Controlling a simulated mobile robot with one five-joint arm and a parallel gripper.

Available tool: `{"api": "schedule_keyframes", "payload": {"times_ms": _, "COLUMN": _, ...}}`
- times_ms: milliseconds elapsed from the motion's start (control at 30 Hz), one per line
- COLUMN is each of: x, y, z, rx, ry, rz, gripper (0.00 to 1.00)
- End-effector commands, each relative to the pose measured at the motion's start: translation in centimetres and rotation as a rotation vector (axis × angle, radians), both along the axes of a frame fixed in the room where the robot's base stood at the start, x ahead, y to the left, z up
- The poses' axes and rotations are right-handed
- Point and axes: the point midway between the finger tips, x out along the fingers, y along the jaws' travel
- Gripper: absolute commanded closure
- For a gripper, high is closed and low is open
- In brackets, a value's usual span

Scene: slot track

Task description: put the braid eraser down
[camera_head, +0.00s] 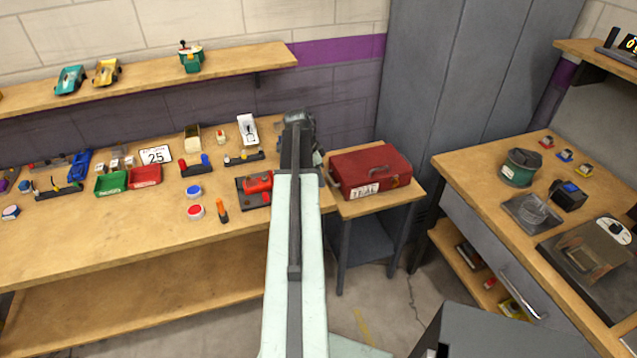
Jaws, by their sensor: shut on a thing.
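My gripper (299,121) is at the far end of my outstretched arm, above the right end of the long workbench (120,235). I see it from behind and its fingertips are mostly hidden by the wrist. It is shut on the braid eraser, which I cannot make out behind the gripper. Whether the eraser touches the bench is hidden too.
A red toolbox (370,171) stands on a small side table right of my arm. A red-and-black device (256,188), an orange-handled tool (222,211) and round pots (195,212) lie left of it. The bench's front left is clear.

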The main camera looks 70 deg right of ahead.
Motion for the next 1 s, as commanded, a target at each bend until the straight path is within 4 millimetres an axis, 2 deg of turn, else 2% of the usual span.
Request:
{"api": "schedule_keyframes", "payload": {"times_ms": 167, "x": 0.2, "y": -0.4, "z": 0.0, "rx": 0.0, "ry": 0.0, "rz": 0.0, "gripper": 0.97}}
{"api": "schedule_keyframes", "payload": {"times_ms": 267, "x": 0.7, "y": -1.3, "z": -0.4, "rx": 0.0, "ry": 0.0, "rz": 0.0, "gripper": 0.97}}
{"api": "schedule_keyframes", "payload": {"times_ms": 300, "x": 0.5, "y": -1.1, "z": -1.6, "rx": 0.0, "ry": 0.0, "rz": -0.001, "gripper": 0.97}}
{"api": "schedule_keyframes", "payload": {"times_ms": 433, "x": 0.5, "y": -1.0, "z": -3.9, "rx": 0.0, "ry": 0.0, "rz": -0.001, "gripper": 0.97}}
{"api": "schedule_keyframes", "payload": {"times_ms": 700, "x": 0.4, "y": -1.0, "z": -3.6, "rx": 0.0, "ry": 0.0, "rz": -0.001, "gripper": 0.97}}
{"api": "schedule_keyframes", "payload": {"times_ms": 833, "x": 0.4, "y": -1.0, "z": -4.1, "rx": 0.0, "ry": 0.0, "rz": -0.001, "gripper": 0.97}}
{"api": "schedule_keyframes", "payload": {"times_ms": 867, "x": 0.4, "y": -1.0, "z": -4.0, "rx": 0.0, "ry": 0.0, "rz": -0.001, "gripper": 0.59}}
{"api": "schedule_keyframes", "payload": {"times_ms": 900, "x": 0.4, "y": -1.0, "z": -3.9, "rx": 0.001, "ry": 0.0, "rz": -0.001, "gripper": 0.48}}
{"api": "schedule_keyframes", "payload": {"times_ms": 933, "x": 0.4, "y": -1.0, "z": -3.9, "rx": 0.0, "ry": 0.0, "rz": -0.002, "gripper": 0.43}}
{"api": "schedule_keyframes", "payload": {"times_ms": 1000, "x": 0.4, "y": -1.0, "z": -3.9, "rx": 0.0, "ry": 0.0, "rz": -0.002, "gripper": 0.43}}
